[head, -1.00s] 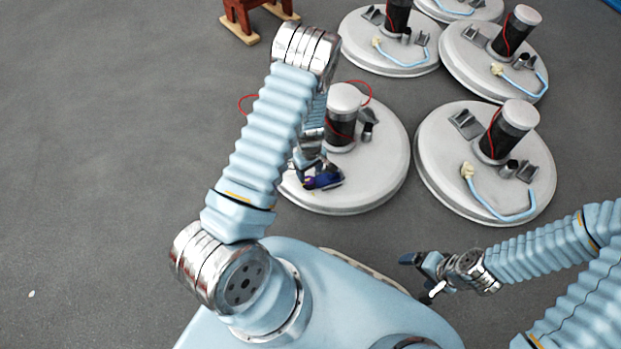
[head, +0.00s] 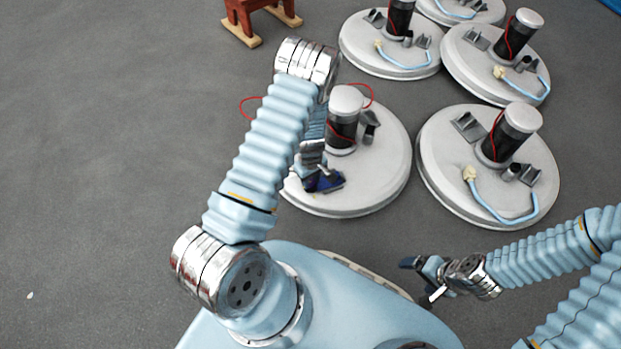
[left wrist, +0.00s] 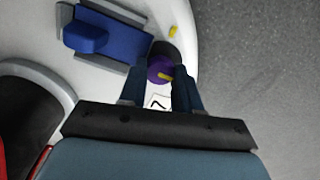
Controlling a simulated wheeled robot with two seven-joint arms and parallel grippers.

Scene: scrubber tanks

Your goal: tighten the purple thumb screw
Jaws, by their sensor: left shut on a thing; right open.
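The purple thumb screw (left wrist: 158,69), with a yellow mark on it, sits near the rim of the nearest pale tank lid (head: 372,190). My left gripper (left wrist: 165,82) is shut on the screw, one dark blue finger on each side of it. In the head view my left gripper (head: 312,172) is low over the front left of that lid, and the screw cannot be made out. A blue block (left wrist: 105,38) in a grey bracket is beside the screw. A second yellow mark (left wrist: 174,33) lies near the rim. My right gripper (head: 424,277) is open and empty, away from the lid.
A dark cylinder with a white cap (head: 343,118) and red wire stands on the same lid. Several similar lids (head: 440,190) with cylinders and light blue hoses are right and behind. A red-brown wooden stand (head: 246,18) is at the back. Grey floor on the left is clear.

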